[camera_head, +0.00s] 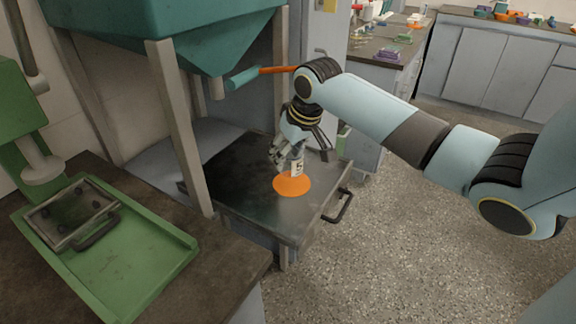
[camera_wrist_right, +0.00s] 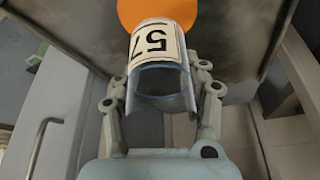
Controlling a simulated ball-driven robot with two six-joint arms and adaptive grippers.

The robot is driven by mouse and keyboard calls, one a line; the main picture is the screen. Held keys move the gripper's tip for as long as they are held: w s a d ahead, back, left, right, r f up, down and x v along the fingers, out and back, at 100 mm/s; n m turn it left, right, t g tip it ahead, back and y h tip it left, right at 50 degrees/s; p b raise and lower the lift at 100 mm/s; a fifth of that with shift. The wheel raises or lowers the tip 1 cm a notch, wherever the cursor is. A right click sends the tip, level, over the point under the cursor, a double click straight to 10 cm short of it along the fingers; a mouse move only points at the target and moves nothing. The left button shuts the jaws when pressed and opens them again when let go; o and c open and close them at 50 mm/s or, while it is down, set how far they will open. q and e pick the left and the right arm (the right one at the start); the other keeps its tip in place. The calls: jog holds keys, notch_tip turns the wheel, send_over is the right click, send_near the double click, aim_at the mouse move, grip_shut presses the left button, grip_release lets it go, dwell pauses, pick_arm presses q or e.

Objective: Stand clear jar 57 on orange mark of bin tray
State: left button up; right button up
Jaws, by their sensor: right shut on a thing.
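The clear jar 57 (camera_wrist_right: 162,75) has a cream label reading 57 and sits between the fingers of my right gripper (camera_wrist_right: 160,100) in the right wrist view. My right gripper is shut on it. In the head view the jar (camera_head: 297,168) is at the orange mark's far edge, partly hidden by my right gripper (camera_head: 287,160). The orange mark (camera_head: 291,186) is a round disc on the dark metal bin tray (camera_head: 243,200). I cannot tell whether the jar touches the tray. My left gripper is not in view.
A teal hopper (camera_head: 160,35) on grey legs stands above the tray, with an orange-handled lever (camera_head: 275,70) near my right arm. A green tray (camera_head: 110,262) with a metal plate lies on the bench at left. Speckled floor is open at right.

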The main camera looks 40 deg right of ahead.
aim_at(288, 165)
notch_tip(288, 165, down, 4)
jog(key=shift+r, duration=0.25)
jog(key=o, duration=1.2)
jog(key=shift+f, duration=0.1)
jog(key=shift+o, duration=0.2)
jog(key=p+v, duration=0.2)
jog(key=v, duration=1)
jog(key=shift+s, duration=0.15)
